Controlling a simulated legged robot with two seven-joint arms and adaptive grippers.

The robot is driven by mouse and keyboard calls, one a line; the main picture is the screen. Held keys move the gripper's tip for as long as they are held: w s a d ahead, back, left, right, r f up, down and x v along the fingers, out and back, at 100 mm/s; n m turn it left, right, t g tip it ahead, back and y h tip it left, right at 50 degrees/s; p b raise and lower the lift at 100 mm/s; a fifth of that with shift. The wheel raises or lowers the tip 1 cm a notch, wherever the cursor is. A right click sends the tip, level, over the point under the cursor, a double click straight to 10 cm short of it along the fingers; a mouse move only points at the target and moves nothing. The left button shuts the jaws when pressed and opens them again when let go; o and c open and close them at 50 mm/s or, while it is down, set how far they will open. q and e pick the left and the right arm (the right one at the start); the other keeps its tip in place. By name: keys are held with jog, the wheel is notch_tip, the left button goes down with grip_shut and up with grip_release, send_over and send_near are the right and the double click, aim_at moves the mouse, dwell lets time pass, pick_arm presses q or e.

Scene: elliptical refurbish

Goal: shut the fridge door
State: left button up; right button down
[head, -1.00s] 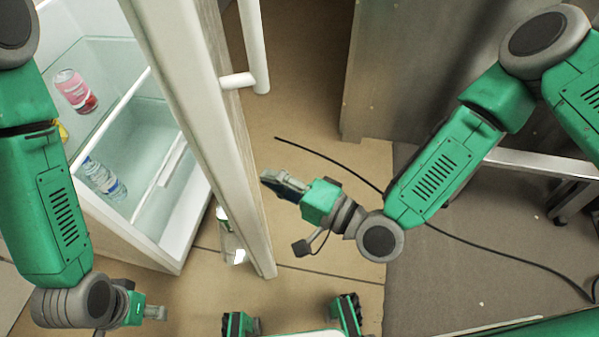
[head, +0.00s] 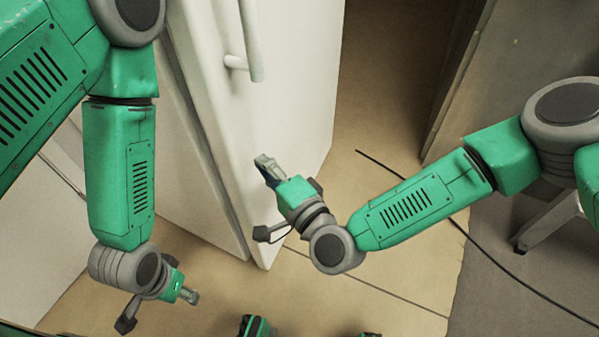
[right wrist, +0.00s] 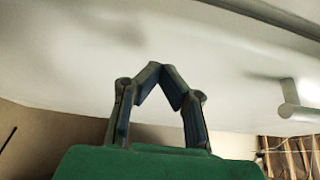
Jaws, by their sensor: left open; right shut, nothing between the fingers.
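The white fridge door (head: 295,110) is upright, with its long handle (head: 251,40) near the top of the head view. Its edge lies close along the fridge body (head: 178,165), with a narrow dark seam between them. The inside is hidden, and I cannot tell whether the door is fully shut. My right gripper (head: 263,163) is shut and empty, its tips at the door's outer face; I cannot tell whether they touch. In the right wrist view its fingertips (right wrist: 155,72) meet before the white door surface (right wrist: 215,75). My left gripper (head: 190,296) is open and empty, low and left of the door.
A black cable (head: 400,178) runs across the tan floor (head: 375,120) on the right. A grey panel (head: 458,100) stands at the upper right, with a metal leg (head: 545,215) below it. Bare floor lies between door and panel.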

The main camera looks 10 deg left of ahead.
aim_at(228, 163)
jog(key=shift+m+t+h, duration=0.3)
jog(key=shift+h, duration=0.1)
jog(key=a, duration=0.7)
jog(key=shift+w+f, duration=0.1)
jog(key=shift+w, duration=0.15)
jog(key=shift+a, duration=0.2)
jog(key=shift+w+d+b, duration=0.1)
jog(key=shift+b, duration=0.2)
jog(key=shift+r, duration=0.3)
pick_arm(q)
jog(key=shift+w+a+f, duration=0.1)
jog(key=shift+a+f, duration=0.45)
jog(key=shift+a, duration=0.05)
pick_arm(e)
jog(key=shift+a+f, duration=0.1)
jog(key=shift+a, duration=0.4)
